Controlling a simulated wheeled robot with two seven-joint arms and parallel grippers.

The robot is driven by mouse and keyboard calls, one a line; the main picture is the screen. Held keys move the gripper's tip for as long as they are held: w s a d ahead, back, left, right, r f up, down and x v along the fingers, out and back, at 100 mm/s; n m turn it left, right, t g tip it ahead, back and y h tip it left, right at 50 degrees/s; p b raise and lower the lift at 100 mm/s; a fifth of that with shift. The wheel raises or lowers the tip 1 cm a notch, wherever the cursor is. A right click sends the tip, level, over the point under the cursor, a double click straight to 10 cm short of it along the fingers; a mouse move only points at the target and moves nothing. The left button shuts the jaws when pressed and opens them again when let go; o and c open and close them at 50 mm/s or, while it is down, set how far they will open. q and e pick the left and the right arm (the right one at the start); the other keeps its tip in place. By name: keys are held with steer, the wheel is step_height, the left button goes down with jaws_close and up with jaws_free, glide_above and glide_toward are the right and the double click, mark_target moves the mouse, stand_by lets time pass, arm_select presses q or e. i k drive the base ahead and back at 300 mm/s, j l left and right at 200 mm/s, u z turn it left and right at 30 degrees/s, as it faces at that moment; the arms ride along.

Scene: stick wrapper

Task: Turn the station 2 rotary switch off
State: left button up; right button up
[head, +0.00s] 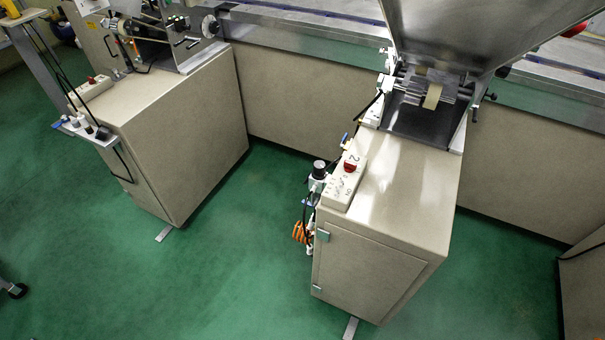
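The station 2 switch box (344,184) is a small pale box with a "2" on it. It sits on the front left of the top of the right-hand beige cabinet (385,265). Its red rotary knob (350,164) is at the box's far end. Some lettering is on the box, but the knob's exact setting is too small to tell. Neither of my grippers shows in the head view.
A black-topped regulator (319,169) and orange coiled hose (299,232) hang at the cabinet's left side. A raised metal lid (480,35) stands over the rollers behind. Another cabinet (180,140) with a red-knobbed box (91,87) stands left. Green floor (235,260) between them is clear.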

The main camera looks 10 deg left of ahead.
mark_target(350, 168)
steer(key=u, duration=0.45)
steer(key=i+u, duration=0.1)
steer(key=u, duration=0.35)
steer(key=j+u, duration=0.1)
steer(key=u, duration=0.4)
steer(key=i+u, duration=0.1)
steer(key=u, duration=0.8)
steer(key=l+u, duration=0.1)
steer(key=u, duration=0.35)
steer(key=i+l+u, duration=0.1)
steer(key=u, duration=0.85)
steer(key=l, duration=0.3)
steer(key=i+l, duration=0.15)
steer(key=l+z, duration=0.15)
steer(key=z, duration=0.35)
steer(key=l+z, duration=0.15)
steer(key=z, duration=0.35)
steer(key=i+l+z, duration=0.1)
steer(key=z, duration=1.25)
steer(key=i+l+z, duration=0.1)
steer(key=z, duration=0.75)
steer(key=i+z, duration=0.1)
steer(key=z, duration=0.75)
